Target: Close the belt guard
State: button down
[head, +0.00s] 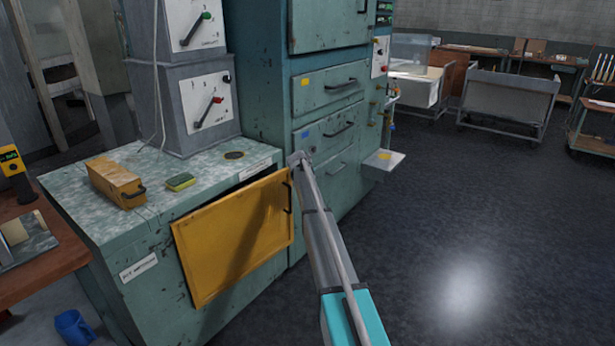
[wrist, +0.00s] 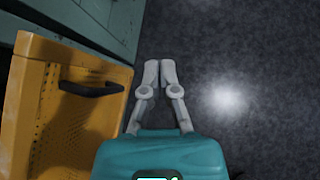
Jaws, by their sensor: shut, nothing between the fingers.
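The belt guard (head: 236,237) is a yellow panel on the front of the low teal cabinet (head: 140,285). It stands partly open, swung out from the cabinet, with a dark gap along its top edge. Its black handle (head: 289,196) is near the right edge. The guard also shows at the left of the wrist view (wrist: 60,130), with the handle (wrist: 91,89) on its face. My gripper (head: 298,158) is at the guard's right end in the head view. In the wrist view my gripper (wrist: 160,72) is shut and empty, to the right of the guard and apart from it.
A tall teal cabinet with drawers (head: 330,105) stands behind the guard. A yellow box (head: 116,182) and a sponge (head: 181,181) lie on the low cabinet's top. A blue mug (head: 73,327) is at lower left. The floor (head: 450,230) at right is clear.

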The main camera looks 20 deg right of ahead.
jog(key=shift+s+d+r, duration=0.1)
jog(key=shift+s+r, duration=0.1)
jog(key=shift+s, duration=0.05)
